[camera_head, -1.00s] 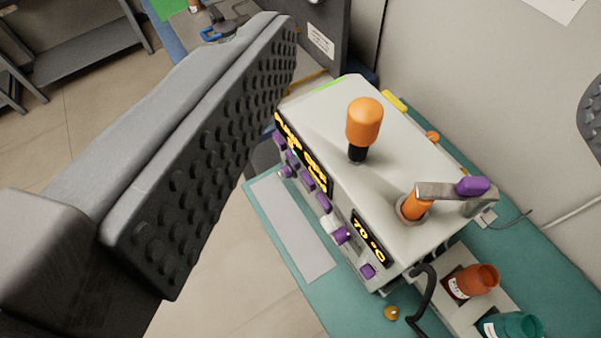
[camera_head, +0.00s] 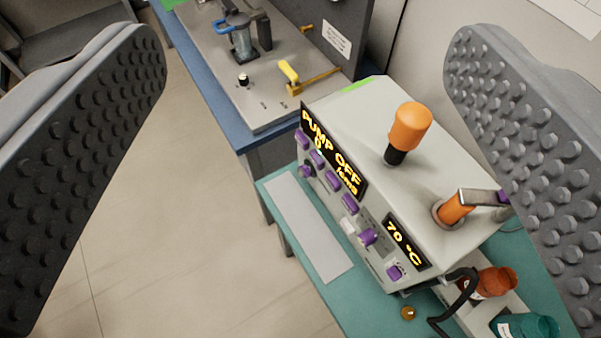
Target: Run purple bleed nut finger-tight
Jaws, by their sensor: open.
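My gripper (camera_head: 305,60) is open and empty. Its two studded grey fingers stand wide apart at the left and right of the view. The white classifier unit (camera_head: 345,110) sits beyond and below the fingers, right of centre. I cannot tell which purple part is the bleed nut. A metal lever (camera_head: 482,196) crosses an orange post (camera_head: 455,208) on top; its purple end is mostly hidden behind the right finger. My gripper touches none of these.
An orange-capped knob (camera_head: 410,127) rises from the unit's top. Orange (camera_head: 495,282) and teal (camera_head: 527,326) bottles and a black hose (camera_head: 452,297) are at lower right. A grey bench with a yellow lever (camera_head: 289,71) stands behind. Floor is clear at left.

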